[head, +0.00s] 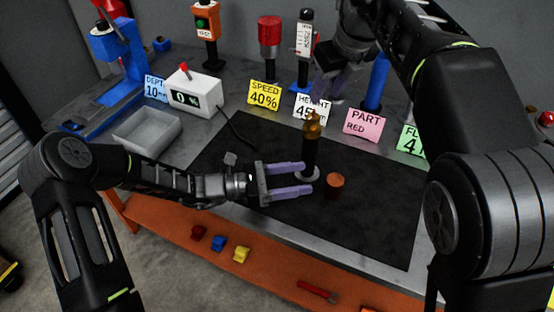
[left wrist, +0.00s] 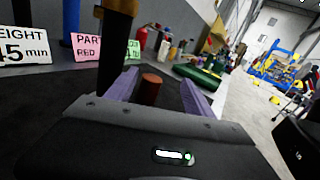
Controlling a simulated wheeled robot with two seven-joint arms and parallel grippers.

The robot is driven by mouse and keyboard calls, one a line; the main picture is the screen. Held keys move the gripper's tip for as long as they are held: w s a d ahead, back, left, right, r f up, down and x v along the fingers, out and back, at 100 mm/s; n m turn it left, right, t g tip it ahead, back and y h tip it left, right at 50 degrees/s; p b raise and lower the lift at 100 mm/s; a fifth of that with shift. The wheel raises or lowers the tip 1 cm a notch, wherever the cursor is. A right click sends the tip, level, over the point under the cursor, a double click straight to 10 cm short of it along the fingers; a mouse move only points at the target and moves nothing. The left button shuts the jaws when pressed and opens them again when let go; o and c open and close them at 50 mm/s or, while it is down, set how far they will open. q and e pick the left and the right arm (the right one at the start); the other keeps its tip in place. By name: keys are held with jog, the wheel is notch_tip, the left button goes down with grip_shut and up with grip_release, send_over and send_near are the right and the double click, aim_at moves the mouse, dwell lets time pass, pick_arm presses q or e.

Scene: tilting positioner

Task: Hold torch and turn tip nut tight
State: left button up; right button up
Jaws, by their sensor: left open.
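The torch (head: 311,155) is a dark upright cylinder on a round grey base on the black mat. A brass-coloured tip (head: 313,125) tops it; I cannot make out the nut separately. My left gripper (head: 307,178) is open and low beside the torch, its purple fingers pointing right. In the left wrist view the torch (left wrist: 114,55) stands by the left finger, not clearly between the fingers (left wrist: 160,88). My right gripper (head: 332,88) hangs above and behind the torch, apart from it; its opening is unclear.
A brown-red cylinder (head: 335,183) stands right of the torch; the left wrist view shows it beyond the fingers (left wrist: 151,86). Cards, including yellow (head: 264,95) and pink (head: 366,125), line the back. A grey tray (head: 146,130) is at left. The mat's front (head: 365,235) is clear.

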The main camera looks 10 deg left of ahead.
aim_at(309, 153)
pick_arm(q)
jog(key=w+a+t, duration=0.1)
jog(key=w+a, duration=0.1)
jog(key=w+a+n+t+y, duration=0.1)
jog(key=w+a, duration=0.2)
jog(key=shift+w+a+r+t, duration=0.15)
jog(key=shift+a+t, duration=0.2)
jog(key=shift+t, duration=0.05)
jog(key=shift+d, duration=0.1)
jog(key=x, duration=1.2)
grip_shut()
dwell(0.9)
